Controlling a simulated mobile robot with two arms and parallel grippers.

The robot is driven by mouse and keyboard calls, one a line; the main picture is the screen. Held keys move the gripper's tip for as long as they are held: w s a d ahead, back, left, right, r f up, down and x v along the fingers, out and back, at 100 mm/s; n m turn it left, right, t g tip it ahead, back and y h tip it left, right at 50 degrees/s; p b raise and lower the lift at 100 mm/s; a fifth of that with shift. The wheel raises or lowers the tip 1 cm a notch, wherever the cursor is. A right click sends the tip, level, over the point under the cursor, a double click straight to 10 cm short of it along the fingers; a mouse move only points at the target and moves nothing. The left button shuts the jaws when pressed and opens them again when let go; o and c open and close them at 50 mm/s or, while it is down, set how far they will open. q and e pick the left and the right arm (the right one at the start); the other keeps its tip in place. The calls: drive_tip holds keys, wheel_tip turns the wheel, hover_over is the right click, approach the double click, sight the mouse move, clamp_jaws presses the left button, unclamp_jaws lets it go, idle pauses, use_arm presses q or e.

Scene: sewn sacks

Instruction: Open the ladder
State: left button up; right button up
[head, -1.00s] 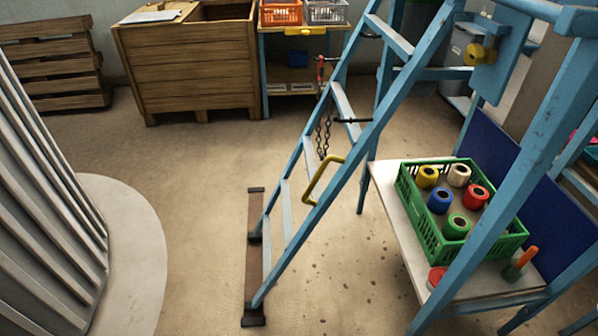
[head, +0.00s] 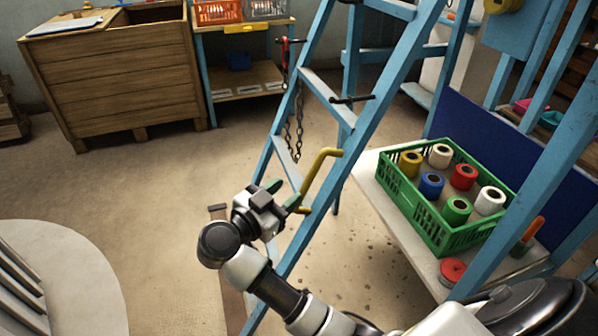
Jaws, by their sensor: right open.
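The blue ladder (head: 379,98) slants across the middle of the head view, with pale grey treads between its rails. A bent yellow handle (head: 313,178) is fixed to its near rail. A chain (head: 299,118) hangs at the ladder's side, and a black T-shaped bar (head: 351,99) sits near one tread. My right gripper (head: 284,194) is open, just left of the handle's lower part. I cannot tell whether it touches the handle. My right arm hides part of the ladder's foot. My left gripper is out of view.
A green crate (head: 402,205) with several coloured rolls stands on a pale bench (head: 385,212) right of the ladder. A wooden bin (head: 120,85) and a blue-legged shelf (head: 240,85) stand at the back.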

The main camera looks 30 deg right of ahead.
sight(311, 173)
drive_tip(key=b+x, duration=0.1)
drive_tip(key=x, duration=0.8)
drive_tip(key=shift+d, duration=0.4)
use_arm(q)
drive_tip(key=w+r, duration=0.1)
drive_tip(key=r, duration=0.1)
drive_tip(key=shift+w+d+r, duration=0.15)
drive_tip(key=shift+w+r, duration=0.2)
use_arm(e)
clamp_jaws()
